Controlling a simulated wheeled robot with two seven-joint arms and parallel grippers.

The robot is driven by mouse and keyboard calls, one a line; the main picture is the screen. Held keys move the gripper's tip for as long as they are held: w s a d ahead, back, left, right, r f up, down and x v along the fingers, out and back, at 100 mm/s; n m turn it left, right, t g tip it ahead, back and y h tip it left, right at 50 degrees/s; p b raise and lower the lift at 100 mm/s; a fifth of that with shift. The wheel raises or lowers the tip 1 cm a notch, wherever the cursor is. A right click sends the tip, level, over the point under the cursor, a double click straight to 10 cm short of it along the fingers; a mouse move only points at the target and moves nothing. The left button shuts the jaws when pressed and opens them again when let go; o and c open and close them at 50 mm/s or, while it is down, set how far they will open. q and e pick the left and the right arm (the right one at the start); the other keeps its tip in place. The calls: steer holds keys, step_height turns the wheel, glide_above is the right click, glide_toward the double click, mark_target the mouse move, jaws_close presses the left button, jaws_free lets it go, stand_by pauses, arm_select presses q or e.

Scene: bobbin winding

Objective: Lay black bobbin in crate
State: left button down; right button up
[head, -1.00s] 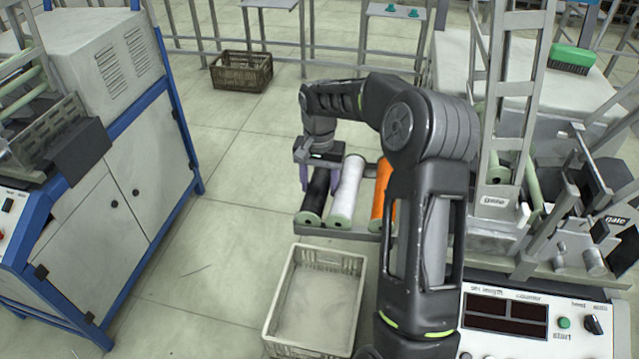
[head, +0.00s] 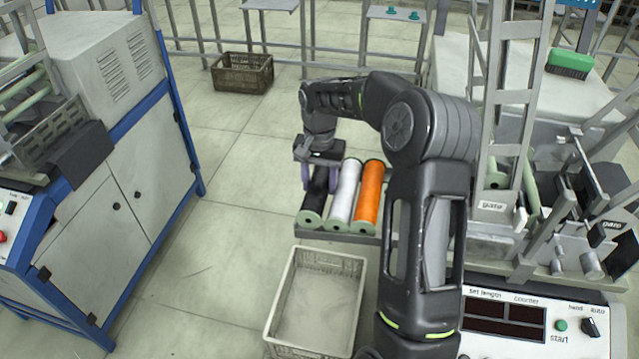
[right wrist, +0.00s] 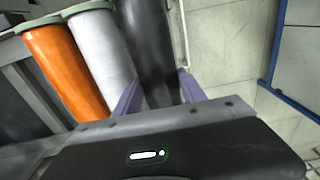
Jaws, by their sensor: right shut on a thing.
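The black bobbin (head: 314,203) lies at the left end of a row on a grey rack, beside a white bobbin and an orange one. My right gripper (head: 320,182) is over it from above, with one purple finger on each side, shut on it. In the right wrist view the black bobbin (right wrist: 150,50) runs between the two purple fingers (right wrist: 158,92). The crate (head: 357,286), pale and empty, stands below and in front of the rack. My left gripper is not in view.
The white bobbin (head: 343,194) and orange bobbin (head: 369,196) lie close to the right of the black one. A brown crate (head: 242,73) sits on the floor at the back. A winding machine (head: 510,320) stands on the right, and a blue-framed cabinet (head: 130,180) on the left.

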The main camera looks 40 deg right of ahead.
mark_target(319, 179)
steer(key=shift+r+p, duration=3.4)
steer(key=shift+r, duration=1.45)
steer(key=s+a+r+n, duration=0.1)
steer(key=a+r+n, duration=0.1)
steer(key=a, duration=0.9)
steer(key=s+a+r+n, duration=0.1)
steer(key=s+a+n, duration=0.1)
steer(key=a, duration=1)
steer(key=shift+a+r, duration=0.2)
steer(key=shift+r, duration=0.15)
